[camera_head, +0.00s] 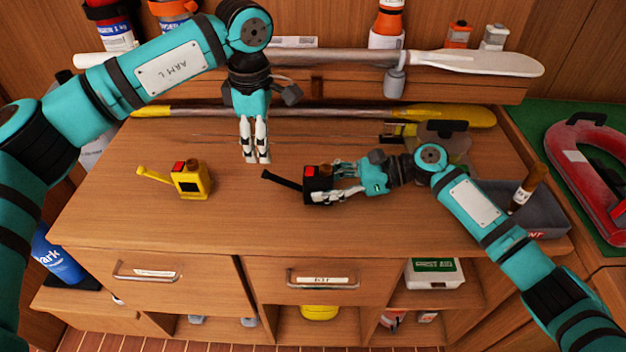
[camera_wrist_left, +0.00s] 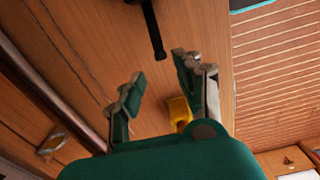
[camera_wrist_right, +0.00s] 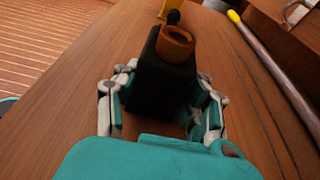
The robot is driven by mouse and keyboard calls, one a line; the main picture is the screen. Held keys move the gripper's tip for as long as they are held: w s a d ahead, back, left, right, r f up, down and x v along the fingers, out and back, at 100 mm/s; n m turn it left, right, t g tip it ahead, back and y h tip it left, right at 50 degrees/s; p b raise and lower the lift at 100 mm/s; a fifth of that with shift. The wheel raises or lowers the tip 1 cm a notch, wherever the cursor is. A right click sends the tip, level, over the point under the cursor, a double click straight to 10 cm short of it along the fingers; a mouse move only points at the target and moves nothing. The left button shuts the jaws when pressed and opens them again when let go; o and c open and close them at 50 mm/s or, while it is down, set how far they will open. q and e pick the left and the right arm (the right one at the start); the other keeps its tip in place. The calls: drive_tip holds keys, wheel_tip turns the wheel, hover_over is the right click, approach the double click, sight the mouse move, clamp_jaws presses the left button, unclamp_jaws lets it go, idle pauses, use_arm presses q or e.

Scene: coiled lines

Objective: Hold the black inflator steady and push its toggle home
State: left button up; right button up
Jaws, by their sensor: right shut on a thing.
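The black inflator (camera_head: 317,184) stands on the bench, its black nozzle pointing left, with a red part (camera_head: 308,171) on top. My right gripper (camera_head: 338,184) is shut on its body from the right. The right wrist view shows the black body (camera_wrist_right: 160,85) between the fingers, with an orange-brown round cap (camera_wrist_right: 177,42) on top. I cannot tell which part is the toggle. My left gripper (camera_head: 256,158) points down, empty, left of and behind the inflator. Its fingers are apart in the left wrist view (camera_wrist_left: 158,90), where the black nozzle (camera_wrist_left: 152,30) shows beyond them.
A yellow inflator (camera_head: 190,180) stands to the left on the bench. A yellow-bladed paddle (camera_head: 450,115) lies along the back, with a white-bladed paddle (camera_head: 480,62) above. A grey tray (camera_head: 545,215) holding a brown-topped bottle (camera_head: 527,188) is at right. The front middle is clear.

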sight(266, 171)
use_arm(q)
drive_tip(key=shift+f, duration=4.15)
clamp_jaws()
drive_tip(key=shift+d+r, duration=0.1)
drive_tip(key=shift+r, duration=0.05)
drive_tip(key=shift+d+r, duration=0.4)
drive_tip(key=shift+r, duration=0.15)
